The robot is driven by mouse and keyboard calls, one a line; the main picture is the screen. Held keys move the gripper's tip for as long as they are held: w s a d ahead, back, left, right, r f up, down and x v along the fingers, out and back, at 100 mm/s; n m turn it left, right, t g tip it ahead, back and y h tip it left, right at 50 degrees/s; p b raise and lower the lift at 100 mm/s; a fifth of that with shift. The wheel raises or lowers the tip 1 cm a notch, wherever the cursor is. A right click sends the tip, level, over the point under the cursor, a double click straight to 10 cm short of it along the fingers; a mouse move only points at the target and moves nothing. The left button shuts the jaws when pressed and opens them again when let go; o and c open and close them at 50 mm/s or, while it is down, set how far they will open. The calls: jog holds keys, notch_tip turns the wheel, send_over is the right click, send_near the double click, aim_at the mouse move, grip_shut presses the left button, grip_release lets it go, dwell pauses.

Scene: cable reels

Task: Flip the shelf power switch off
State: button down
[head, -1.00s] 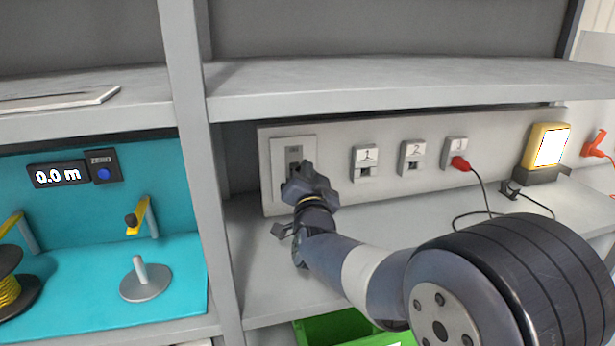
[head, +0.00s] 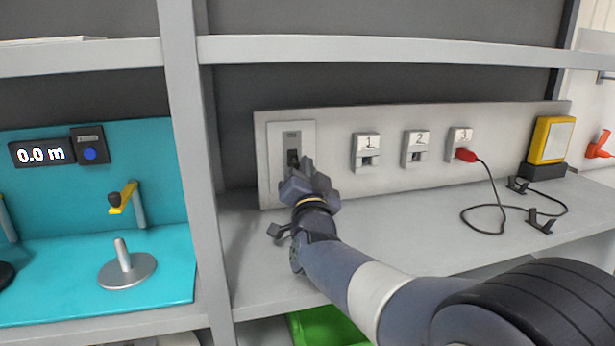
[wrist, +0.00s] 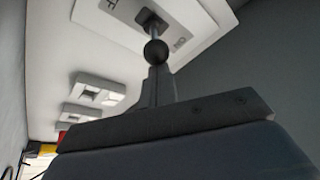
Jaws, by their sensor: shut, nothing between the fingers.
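The power switch plate (head: 291,150) is a pale panel at the left end of the grey backboard in the head view. Its dark lever (head: 293,158) shows just above my gripper and looks tilted down. My gripper (head: 308,170) is shut and empty, right at the lower part of the plate. In the wrist view the lever's black ball end (wrist: 155,51) is in front of the shut fingers (wrist: 158,85). I cannot tell whether they touch. The yellow lamp (head: 551,141) has a dull grey, unlit face.
Numbered sockets (head: 366,153) are right of the switch; a red plug (head: 466,155) sits in socket 3, its cable lying on the shelf. A grey upright post (head: 192,180) stands close to my gripper's left. A shelf board (head: 380,50) runs above.

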jog(key=v, duration=0.7)
jog(key=shift+s+f, duration=0.2)
jog(key=shift+s, duration=0.05)
jog(key=shift+w, duration=0.1)
jog(key=w+r+g+p, duration=0.3)
jog(key=w+r+p, duration=0.6)
jog(key=p, duration=0.8)
jog(key=s+d+b, duration=0.1)
jog(key=s, duration=0.4)
jog(key=shift+s+d+r+n+b, duration=0.15)
jog(key=shift+s+d+n+b, duration=0.15)
jog(key=shift+s, duration=0.1)
dwell(0.4)
